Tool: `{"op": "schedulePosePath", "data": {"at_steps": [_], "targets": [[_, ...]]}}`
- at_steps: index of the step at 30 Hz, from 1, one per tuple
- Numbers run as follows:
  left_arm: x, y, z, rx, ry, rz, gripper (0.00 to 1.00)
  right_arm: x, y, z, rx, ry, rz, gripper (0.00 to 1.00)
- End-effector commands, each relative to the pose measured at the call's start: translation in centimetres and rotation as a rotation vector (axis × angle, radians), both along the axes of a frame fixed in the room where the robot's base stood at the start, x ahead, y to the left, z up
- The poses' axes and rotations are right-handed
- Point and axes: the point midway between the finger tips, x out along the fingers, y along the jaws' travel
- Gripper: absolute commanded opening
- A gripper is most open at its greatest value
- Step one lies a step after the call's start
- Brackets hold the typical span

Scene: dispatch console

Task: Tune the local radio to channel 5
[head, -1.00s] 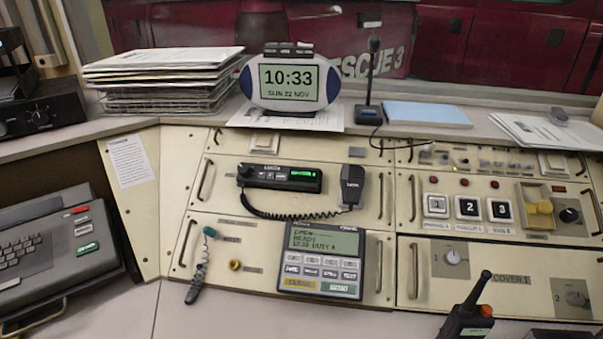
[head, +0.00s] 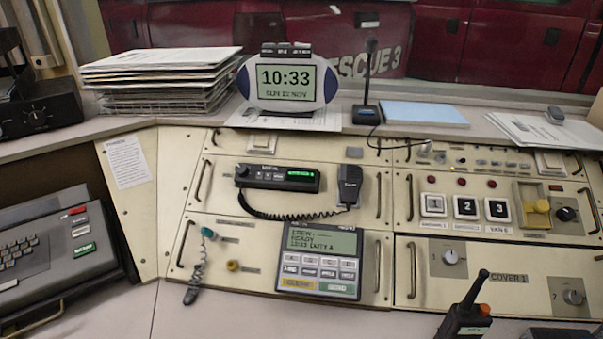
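The local radio appears to be the black unit (head: 277,178) mounted in the upper middle panel of the console. It has a knob (head: 242,171) at its left end, a few small buttons, and a lit green display (head: 301,175) whose text is too small to read surely. A coiled cord runs from it to a black hand microphone (head: 349,187) hanging at its right. Neither of my grippers is in the head view, and nothing touches the radio.
Below the radio sits a keypad terminal (head: 320,262). A handheld radio (head: 466,314) with an antenna stands at the front right. Numbered buttons (head: 465,206) are to the right. A clock (head: 288,82), paper trays (head: 165,82) and a desk microphone (head: 368,85) stand on the ledge.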

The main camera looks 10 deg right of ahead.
Motion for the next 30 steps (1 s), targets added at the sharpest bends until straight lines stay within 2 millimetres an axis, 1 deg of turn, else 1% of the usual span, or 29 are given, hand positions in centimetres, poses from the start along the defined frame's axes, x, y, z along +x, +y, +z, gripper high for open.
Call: {"op": "schedulePosePath", "data": {"at_steps": [1,7,8,30], "targets": [[0.0,0.0,0.0,0.0,0.0,0.0,0.14,0.0,0.0,0.0,0.0,0.0,0.0,0.38],[0.01,0.0,0.01,0.0,0.0,0.0,0.01,0.01,0.0,0.01,0.0,0.0,0.0,0.38],[0.0,0.0,0.0,0.0,0.0,0.0,0.0,0.0,0.0,0.01,0.0,0.0,0.0,0.38],[-0.02,0.0,-0.01,0.0,0.0,0.0,0.0,-0.01,0.02,0.01,0.001,0.0,-0.001,0.38]]}}
